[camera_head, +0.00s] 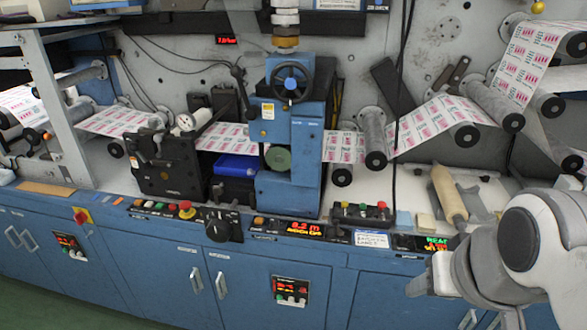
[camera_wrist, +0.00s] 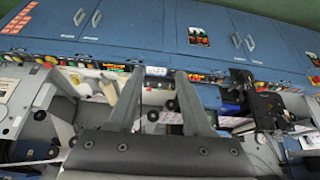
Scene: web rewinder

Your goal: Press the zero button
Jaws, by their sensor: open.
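No button can be read as the zero button at this size. Along the front ledge of the blue machine are a red display panel (camera_head: 300,228) with a small button at its left, a button box (camera_head: 362,213) with green and red buttons, and a button row with a red mushroom knob (camera_head: 186,209). My gripper (camera_wrist: 159,76) is open and empty in the wrist view, its two fingers apart and pointing toward the ledge. In the head view my arm is at the right, in front of the ledge, and its fingertips are not clear. The red display panel also shows in the wrist view (camera_wrist: 205,77).
A green-lit display (camera_head: 436,243) is close to my arm. A beige roll (camera_head: 448,195) lies on the white bench behind it. A blue press column with a handwheel (camera_head: 291,83) rises mid-bench. The printed web (camera_head: 440,122) runs over rollers. Cabinets (camera_head: 180,280) front the machine.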

